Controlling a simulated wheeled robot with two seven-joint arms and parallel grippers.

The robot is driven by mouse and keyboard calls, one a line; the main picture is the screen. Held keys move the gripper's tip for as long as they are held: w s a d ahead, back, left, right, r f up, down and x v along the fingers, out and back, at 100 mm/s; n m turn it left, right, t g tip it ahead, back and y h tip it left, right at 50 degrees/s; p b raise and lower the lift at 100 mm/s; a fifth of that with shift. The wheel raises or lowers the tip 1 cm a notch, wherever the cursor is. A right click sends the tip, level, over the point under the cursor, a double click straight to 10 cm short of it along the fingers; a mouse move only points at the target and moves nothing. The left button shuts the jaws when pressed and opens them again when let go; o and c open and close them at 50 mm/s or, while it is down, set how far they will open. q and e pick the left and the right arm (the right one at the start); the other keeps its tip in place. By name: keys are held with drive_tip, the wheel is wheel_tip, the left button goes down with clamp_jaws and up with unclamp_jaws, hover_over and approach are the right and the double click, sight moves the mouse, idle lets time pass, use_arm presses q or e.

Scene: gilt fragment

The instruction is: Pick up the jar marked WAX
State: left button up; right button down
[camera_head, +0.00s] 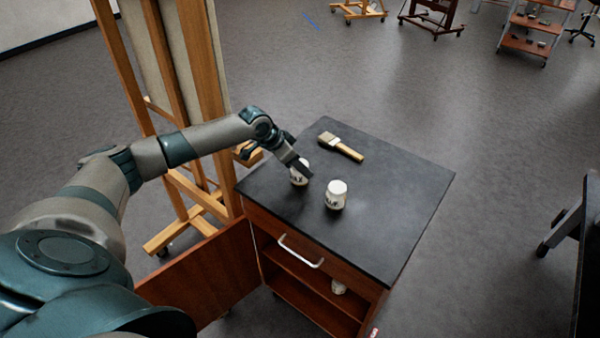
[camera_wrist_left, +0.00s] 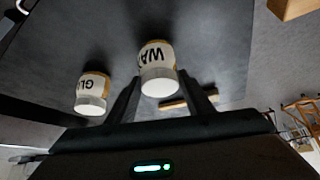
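The jar marked WAX (camera_wrist_left: 157,68) is white with a dark-lettered label and stands on the black cabinet top. In the head view this jar (camera_head: 298,179) is partly hidden by my left gripper (camera_head: 301,168). In the left wrist view the fingers (camera_wrist_left: 160,82) are apart, one on each side of the WAX jar, with a thin gap seeming to show; contact is hard to judge. A second white jar (camera_head: 336,196) stands to the right; its label starts with GL in the wrist view (camera_wrist_left: 92,92). My right gripper is not in view.
A flat brush (camera_head: 341,146) lies behind the jars on the cabinet top (camera_head: 390,215). The top's right side is clear. A wooden easel (camera_head: 175,90) stands at left. The cabinet's door (camera_head: 208,275) hangs open, with a small pale object (camera_head: 339,287) on a shelf inside.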

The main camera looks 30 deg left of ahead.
use_arm(q)
drive_tip(key=shift+r, duration=0.1)
drive_tip(key=shift+w+r+b, duration=0.1)
drive_tip(key=shift+r+b, duration=0.2)
drive_tip(key=shift+r, duration=0.1)
wheel_tip(320, 180, up, 3)
drive_tip(key=shift+r+b, duration=0.1)
drive_tip(key=shift+b, duration=0.8)
drive_tip(key=d+r+b, duration=0.3)
drive_tip(key=d+r, duration=0.4)
drive_tip(key=d, duration=0.4)
drive_tip(key=shift+s+d, duration=0.2)
drive_tip(key=shift+d, duration=0.15)
